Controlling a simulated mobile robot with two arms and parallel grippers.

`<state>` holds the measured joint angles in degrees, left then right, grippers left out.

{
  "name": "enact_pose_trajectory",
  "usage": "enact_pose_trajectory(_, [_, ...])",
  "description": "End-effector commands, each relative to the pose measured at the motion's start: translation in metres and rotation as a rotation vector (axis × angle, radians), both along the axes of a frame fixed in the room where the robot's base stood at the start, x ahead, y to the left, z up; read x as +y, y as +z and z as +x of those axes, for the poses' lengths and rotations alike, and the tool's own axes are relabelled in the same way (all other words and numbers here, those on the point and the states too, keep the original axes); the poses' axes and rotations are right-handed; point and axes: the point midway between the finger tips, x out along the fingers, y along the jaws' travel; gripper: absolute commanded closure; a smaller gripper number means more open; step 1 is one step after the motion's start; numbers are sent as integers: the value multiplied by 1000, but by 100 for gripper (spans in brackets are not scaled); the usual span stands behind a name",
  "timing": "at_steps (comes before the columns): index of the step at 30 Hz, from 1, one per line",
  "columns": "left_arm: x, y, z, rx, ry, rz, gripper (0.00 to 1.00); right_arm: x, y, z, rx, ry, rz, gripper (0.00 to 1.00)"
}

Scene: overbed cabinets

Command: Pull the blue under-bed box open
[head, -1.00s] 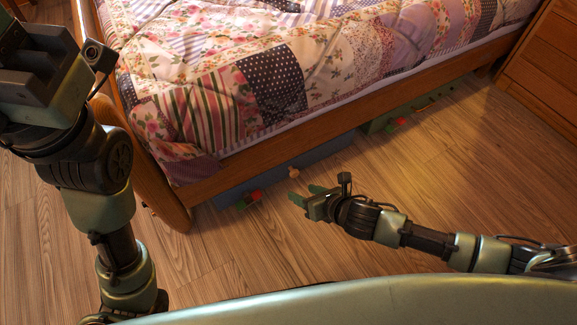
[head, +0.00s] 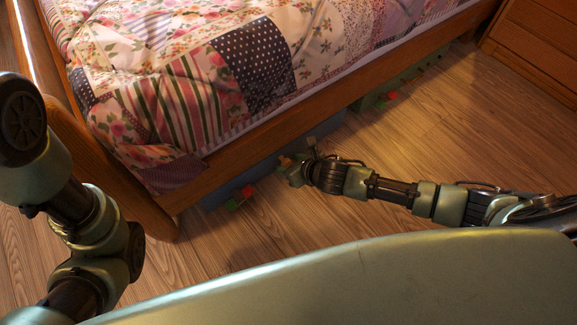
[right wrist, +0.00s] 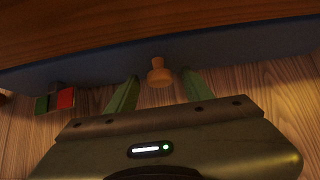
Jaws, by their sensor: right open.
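The blue under-bed box (head: 222,186) shows as a low blue front under the bed's side rail in the head view. Its front (right wrist: 100,66) runs across the right wrist view. A round wooden knob (right wrist: 159,73) sticks out from that front. My right gripper (right wrist: 157,90) is open, with one green finger on each side of the knob and a gap to it on both sides. In the head view my right gripper (head: 288,165) is at the box front and partly covers the knob area. My left arm shows at the left, but its gripper is out of view.
The wooden bed rail (head: 330,98) overhangs the box. A green box (head: 378,99) is farther right under the bed. A wooden cabinet (head: 540,50) stands at top right. Floor between is clear.

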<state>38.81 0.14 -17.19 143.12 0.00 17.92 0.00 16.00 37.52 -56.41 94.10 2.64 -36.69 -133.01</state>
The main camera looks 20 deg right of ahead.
Motion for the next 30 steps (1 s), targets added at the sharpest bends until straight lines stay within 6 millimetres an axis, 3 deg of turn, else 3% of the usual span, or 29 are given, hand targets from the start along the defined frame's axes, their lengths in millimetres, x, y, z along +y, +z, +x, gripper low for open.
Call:
enact_pose_trajectory(11, [0,1,-5,-14,1,1,64,2,-3,4,-1,1,0,49])
enact_pose_trajectory(15, [0,1,-5,-14,1,1,64,2,-3,4,-1,1,1,88])
enact_pose_trajectory(17, [0,1,-6,-15,1,1,64,2,-3,4,-1,1,1,100])
enact_pose_trajectory(30, [0,0,-6,-15,0,1,64,2,-3,3,0,1,1,100])
